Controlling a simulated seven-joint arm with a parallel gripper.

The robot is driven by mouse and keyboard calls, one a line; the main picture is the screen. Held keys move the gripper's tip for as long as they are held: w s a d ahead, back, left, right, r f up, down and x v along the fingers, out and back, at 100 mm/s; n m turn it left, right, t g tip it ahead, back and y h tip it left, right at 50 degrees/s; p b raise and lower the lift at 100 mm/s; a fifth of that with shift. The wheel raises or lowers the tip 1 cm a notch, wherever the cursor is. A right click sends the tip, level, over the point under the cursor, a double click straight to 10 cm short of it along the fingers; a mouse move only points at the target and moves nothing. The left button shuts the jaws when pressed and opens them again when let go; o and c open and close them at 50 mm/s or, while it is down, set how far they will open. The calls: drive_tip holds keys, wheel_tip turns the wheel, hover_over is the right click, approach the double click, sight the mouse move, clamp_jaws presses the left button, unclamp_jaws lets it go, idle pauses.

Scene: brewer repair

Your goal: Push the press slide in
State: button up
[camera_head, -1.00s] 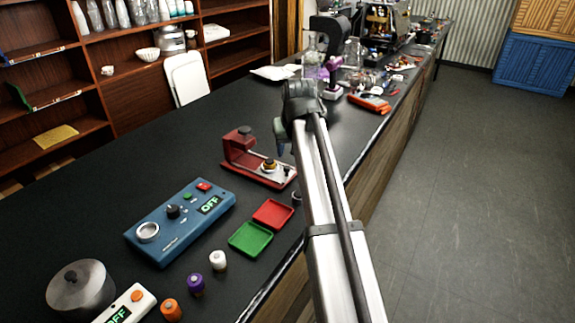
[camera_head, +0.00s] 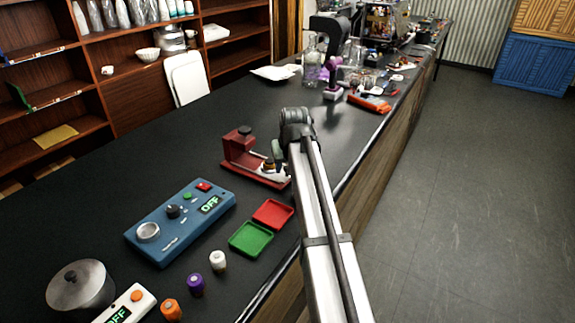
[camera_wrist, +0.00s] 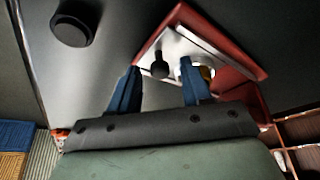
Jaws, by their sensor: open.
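The red press (camera_head: 240,158) stands on the black counter, left of my arm in the head view. In the wrist view its red frame (camera_wrist: 228,48) surrounds a silver slide plate (camera_wrist: 185,48) with a small black knob (camera_wrist: 160,64). My gripper (camera_wrist: 160,66) is open, with its two blue fingers apart and the knob appearing between their tips. I cannot tell whether the fingers touch it. A brassy round part (camera_wrist: 207,72) shows beside the right finger. In the head view my gripper (camera_head: 277,152) is at the press's right end and hides part of it.
A dark round object (camera_wrist: 72,28) is left of the press in the wrist view. In the head view, a red tray (camera_head: 273,213), a green tray (camera_head: 251,238) and a blue control box (camera_head: 180,220) lie nearer.

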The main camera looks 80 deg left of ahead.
sight(262, 165)
clamp_jaws()
idle(0.4)
drive_tip(key=s+a, duration=0.6)
drive_tip(key=shift+s+a, duration=0.15)
drive_tip(key=shift+a, duration=0.15)
drive_tip(key=shift+s+a, duration=0.1)
drive_tip(key=shift+s, duration=0.15)
drive_tip(key=shift+r, duration=0.1)
unclamp_jaws()
drive_tip(key=v, duration=1.3)
drive_tip(key=shift+d+r, duration=0.25)
